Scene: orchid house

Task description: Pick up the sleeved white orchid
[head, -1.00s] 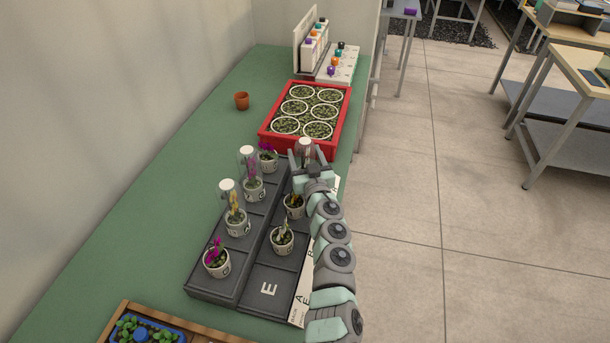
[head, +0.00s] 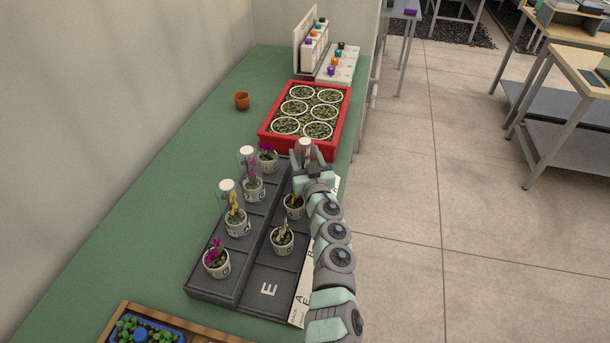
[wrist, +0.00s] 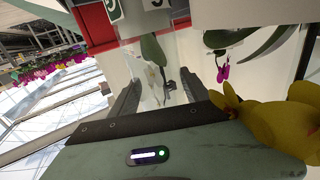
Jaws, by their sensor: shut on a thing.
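The sleeved white orchid (head: 305,143) stands at the far end of the right-hand row of the dark tray (head: 269,289). Only the pale top of its sleeve shows clearly in the head view. My gripper (head: 307,160) is shut on it, one finger on each side. In the wrist view, the white bloom and a green leaf show through the clear sleeve (wrist: 154,78) between the fingers. My gripper and arm hide its pot in the head view.
Two sleeved orchids, magenta (head: 252,170) and yellow (head: 232,205), stand in the left row. Unsleeved pots stand nearby, including a magenta one (head: 216,262). A red crate (head: 347,118) is just beyond.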

